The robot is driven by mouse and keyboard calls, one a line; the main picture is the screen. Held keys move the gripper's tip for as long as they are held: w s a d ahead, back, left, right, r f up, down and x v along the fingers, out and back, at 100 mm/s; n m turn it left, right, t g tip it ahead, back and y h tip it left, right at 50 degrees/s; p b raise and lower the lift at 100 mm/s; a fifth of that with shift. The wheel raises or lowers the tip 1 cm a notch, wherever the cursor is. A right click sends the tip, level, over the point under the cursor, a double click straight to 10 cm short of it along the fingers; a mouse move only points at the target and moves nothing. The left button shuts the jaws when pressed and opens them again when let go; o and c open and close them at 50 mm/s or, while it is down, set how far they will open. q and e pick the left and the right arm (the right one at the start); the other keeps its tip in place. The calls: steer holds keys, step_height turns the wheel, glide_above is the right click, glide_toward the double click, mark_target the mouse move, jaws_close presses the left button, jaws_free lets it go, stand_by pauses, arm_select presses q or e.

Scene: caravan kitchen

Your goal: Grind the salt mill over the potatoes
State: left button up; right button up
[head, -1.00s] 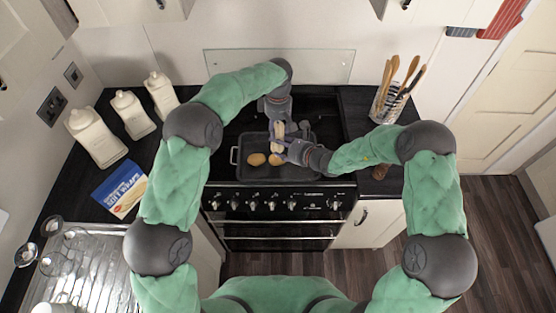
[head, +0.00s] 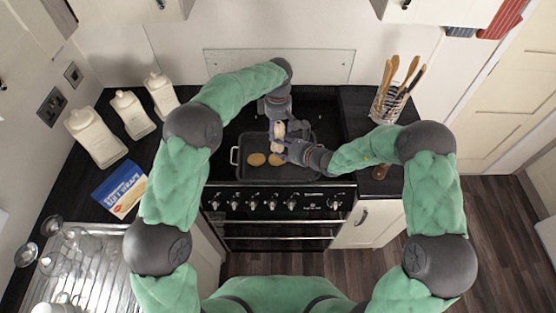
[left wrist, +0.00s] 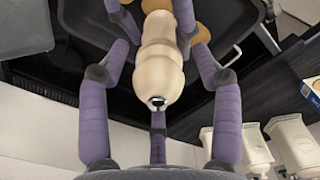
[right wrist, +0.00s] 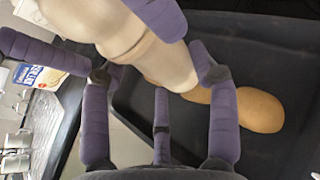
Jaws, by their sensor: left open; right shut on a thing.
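The pale wooden salt mill (head: 279,131) is held over the dark roasting tray (head: 303,168). In the left wrist view the mill (left wrist: 158,75) shows its top with a small metal cap toward the camera. My right gripper (head: 281,149) is shut on the mill's body; the right wrist view also shows the mill (right wrist: 150,50) between its fingers. My left gripper (head: 282,123) is open at the mill's top, its fingers spread around it. Potatoes (head: 256,159) lie in the tray beneath; one potato (right wrist: 260,110) shows in the right wrist view. The mill's lower end is partly hidden.
The tray stands on the black cooker (head: 265,203). A utensil pot (head: 389,104) stands to the right. A glass splashback (head: 330,66) is behind.

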arm_select(q)
steer(key=m, duration=1.2)
steer(key=shift+m, duration=0.3)
steer(key=c, duration=0.9)
